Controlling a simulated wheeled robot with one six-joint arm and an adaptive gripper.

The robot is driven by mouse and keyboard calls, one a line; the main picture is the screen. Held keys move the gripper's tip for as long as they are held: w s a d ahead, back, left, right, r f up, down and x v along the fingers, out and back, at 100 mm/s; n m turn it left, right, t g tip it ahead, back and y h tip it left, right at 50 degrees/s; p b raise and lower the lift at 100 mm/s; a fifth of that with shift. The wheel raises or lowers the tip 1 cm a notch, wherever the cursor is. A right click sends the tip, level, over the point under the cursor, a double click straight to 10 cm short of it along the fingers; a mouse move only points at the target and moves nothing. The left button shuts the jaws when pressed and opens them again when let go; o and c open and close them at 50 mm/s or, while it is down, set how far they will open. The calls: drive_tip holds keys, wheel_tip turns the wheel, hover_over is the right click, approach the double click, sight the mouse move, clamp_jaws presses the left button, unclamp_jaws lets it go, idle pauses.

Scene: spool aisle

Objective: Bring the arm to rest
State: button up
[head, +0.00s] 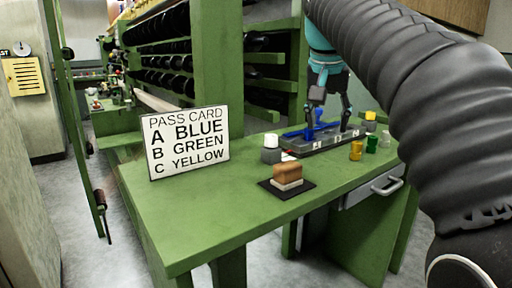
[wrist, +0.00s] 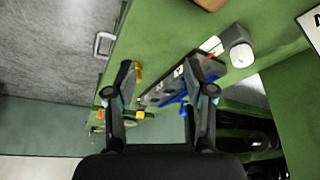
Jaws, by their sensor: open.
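My gripper (head: 329,120) is at the end of my arm, pointing down over a grey tray (head: 290,151) on the green table (head: 200,215). Its two fingers are apart with nothing seen between them. A blue piece (head: 300,132) lies at the tray, behind and beside the fingers. In the wrist view my gripper (wrist: 166,72) is also spread, with the grey tray (wrist: 158,91) and the blue piece (wrist: 183,97) beyond it. I cannot tell whether the fingertips touch the tray.
A pass card (head: 188,143) stands on the table. A brown-topped block (head: 287,175) sits on a black mat (head: 270,187). The table's front left is clear.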

drive_tip(key=s+f+n+y, duration=0.1)
drive_tip(key=s+f+n, duration=0.1)
drive_tip(key=s+f, duration=0.9)
drive_tip(key=s+d+f+n+t, duration=0.1)
drive_tip(key=s+f+n, duration=0.1)
drive_tip(key=s+f, duration=1)
wheel_tip(320, 180, down, 7)
drive_tip(key=shift+s+d+r+y, duration=0.15)
drive_tip(key=shift+r+y, duration=0.05)
drive_tip(key=shift+y, duration=0.2)
